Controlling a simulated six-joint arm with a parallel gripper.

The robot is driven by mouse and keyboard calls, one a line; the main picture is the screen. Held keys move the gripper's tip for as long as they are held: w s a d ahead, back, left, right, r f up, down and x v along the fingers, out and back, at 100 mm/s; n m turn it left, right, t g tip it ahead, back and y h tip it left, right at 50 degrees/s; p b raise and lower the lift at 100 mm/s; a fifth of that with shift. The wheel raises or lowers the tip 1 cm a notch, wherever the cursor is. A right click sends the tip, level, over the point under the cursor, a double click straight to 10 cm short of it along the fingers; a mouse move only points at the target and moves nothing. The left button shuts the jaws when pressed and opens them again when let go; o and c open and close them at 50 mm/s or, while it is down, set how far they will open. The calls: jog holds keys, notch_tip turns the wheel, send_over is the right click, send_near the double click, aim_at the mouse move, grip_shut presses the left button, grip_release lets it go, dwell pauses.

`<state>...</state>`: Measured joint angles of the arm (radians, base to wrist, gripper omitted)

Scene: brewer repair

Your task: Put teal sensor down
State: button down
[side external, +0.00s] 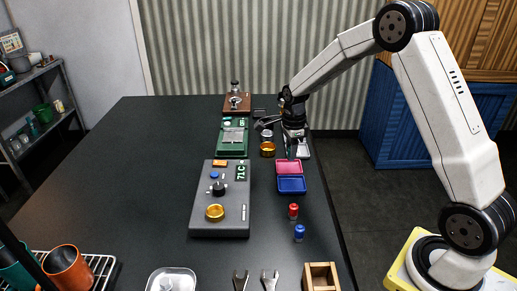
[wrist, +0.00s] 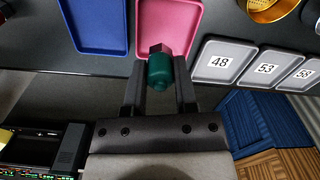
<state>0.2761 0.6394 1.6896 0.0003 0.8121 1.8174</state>
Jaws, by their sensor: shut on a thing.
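My gripper (wrist: 160,85) is shut on the teal sensor (wrist: 160,72), a teal cylinder with a dark hex part, seen between the two fingers in the wrist view. The sensor shows in front of the pink tray (wrist: 170,20); I cannot tell its height above the surface. In the side external view my gripper (side external: 291,150) is beyond the pink tray (side external: 289,167), and the sensor cannot be made out there. The blue tray (side external: 291,185) adjoins the pink tray on the near side; it also shows in the wrist view (wrist: 95,25).
Small grey trays labelled 48 (wrist: 219,62), 53 (wrist: 265,69) and 58 lie beside the pink tray. A grey brewer panel (side external: 204,225) stands left of the coloured trays. Red (side external: 293,211) and blue (side external: 299,232) parts stand nearer. The table's left side is clear.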

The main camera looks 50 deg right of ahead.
aim_at(289, 159)
jog(key=shift+w+f, duration=0.1)
jog(key=shift+f, duration=0.05)
jog(key=shift+w+d+f, duration=0.1)
jog(key=shift+w+f, duration=0.15)
jog(key=shift+f, duration=1.55)
jog(key=shift+f, duration=0.15)
jog(key=shift+c, duration=2)
grip_release()
notch_tip(289, 159, up, 12)
jog(key=shift+r, duration=0.2)
